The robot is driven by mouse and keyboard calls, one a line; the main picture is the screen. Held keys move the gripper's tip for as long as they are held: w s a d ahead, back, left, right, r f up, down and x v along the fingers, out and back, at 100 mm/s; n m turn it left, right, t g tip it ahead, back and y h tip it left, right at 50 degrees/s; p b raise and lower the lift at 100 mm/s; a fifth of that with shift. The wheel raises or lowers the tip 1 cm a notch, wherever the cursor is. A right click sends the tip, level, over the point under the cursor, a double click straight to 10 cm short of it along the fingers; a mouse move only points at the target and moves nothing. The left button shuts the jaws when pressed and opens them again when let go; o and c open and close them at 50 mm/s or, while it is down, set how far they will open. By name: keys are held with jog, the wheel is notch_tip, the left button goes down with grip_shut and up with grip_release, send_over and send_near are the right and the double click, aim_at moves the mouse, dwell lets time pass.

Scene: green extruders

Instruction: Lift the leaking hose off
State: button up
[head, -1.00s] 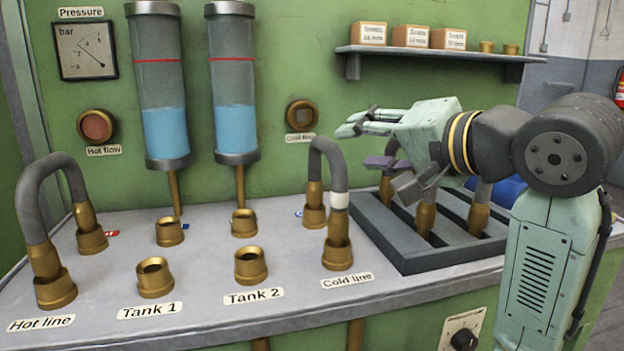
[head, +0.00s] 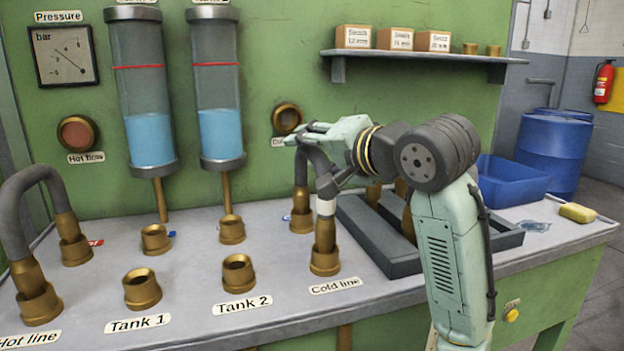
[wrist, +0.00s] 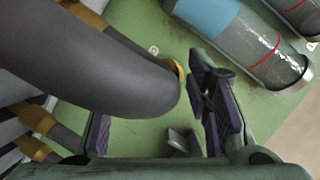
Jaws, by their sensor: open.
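A dark grey hose (head: 318,165) arches between two brass fittings at the Cold line label, with a white band (head: 326,207) on its near leg. Another grey hose (head: 12,215) arches between brass sockets at the Hot line label. I see no leak on either. My gripper (head: 304,160) is open at the top of the Cold line hose, which it partly hides. In the wrist view, a hose (wrist: 90,75) fills the left, close to the camera and beside the open jaws (wrist: 155,125). I cannot tell whether they touch it.
Two tanks (head: 148,140) with blue liquid hang on the green wall. Empty brass sockets stand at Tank 1 (head: 142,289) and Tank 2 (head: 238,273). A dark rack (head: 385,250) stands right of the Cold line. A blue bin (head: 512,182) and yellow sponge (head: 577,213) are farther right.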

jog(key=shift+c, duration=0.4)
grip_shut()
dwell(0.7)
